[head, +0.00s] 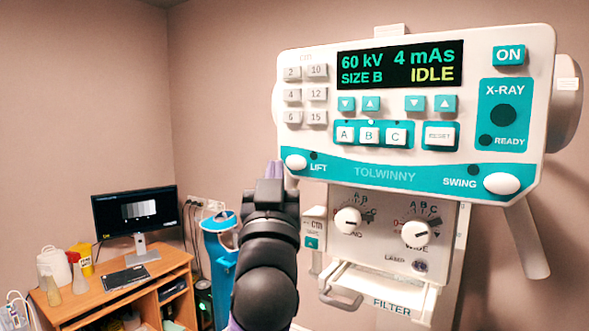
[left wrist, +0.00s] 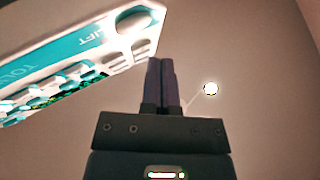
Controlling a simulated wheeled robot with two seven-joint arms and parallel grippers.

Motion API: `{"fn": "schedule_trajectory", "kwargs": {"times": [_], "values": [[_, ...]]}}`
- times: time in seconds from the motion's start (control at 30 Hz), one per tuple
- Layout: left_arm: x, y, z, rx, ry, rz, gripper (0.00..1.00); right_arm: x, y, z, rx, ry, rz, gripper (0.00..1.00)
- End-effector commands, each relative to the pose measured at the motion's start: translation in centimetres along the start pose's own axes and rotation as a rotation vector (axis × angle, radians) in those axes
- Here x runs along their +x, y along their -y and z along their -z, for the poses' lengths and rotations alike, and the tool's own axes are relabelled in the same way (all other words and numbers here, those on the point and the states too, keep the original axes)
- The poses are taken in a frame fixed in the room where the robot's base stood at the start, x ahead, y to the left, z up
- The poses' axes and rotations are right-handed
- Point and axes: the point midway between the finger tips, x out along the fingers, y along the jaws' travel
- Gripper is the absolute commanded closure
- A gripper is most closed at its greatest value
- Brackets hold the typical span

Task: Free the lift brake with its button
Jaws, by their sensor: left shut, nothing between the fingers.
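The white oval LIFT button (head: 296,162) sits at the lower left corner of the white and teal control panel (head: 355,166). A small dark lamp (head: 313,155) is beside it. My left gripper (head: 277,170) is shut and empty, pointing up just left of and below the button in the head view. In the left wrist view the shut fingertips (left wrist: 160,62) are close to the panel corner with the LIFT button (left wrist: 134,20). I cannot tell whether they touch it. My right gripper is not in view.
The panel display (head: 400,63) reads 60 kV, 4 mAs, SIZE B, IDLE. A white SWING button (head: 502,183) is at the lower right. Below hang two knobs and a FILTER handle (head: 378,290). A wooden desk (head: 125,285) with a monitor (head: 135,212) stands at left.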

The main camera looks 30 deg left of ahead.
Motion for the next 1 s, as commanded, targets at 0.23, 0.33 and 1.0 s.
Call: {"fn": "schedule_trajectory", "kwargs": {"times": [0.23,0.33,1.0], "values": [[1.08,-0.83,-0.76,-0.001,-0.001,-0.002,1.0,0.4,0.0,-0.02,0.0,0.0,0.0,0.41],[1.16,-0.9,-0.81,-0.001,-0.001,-0.002,1.0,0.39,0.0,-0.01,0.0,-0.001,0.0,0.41],[1.14,-0.87,-0.79,0.0,-0.001,-0.002,1.0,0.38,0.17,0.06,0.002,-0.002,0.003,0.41]]}}
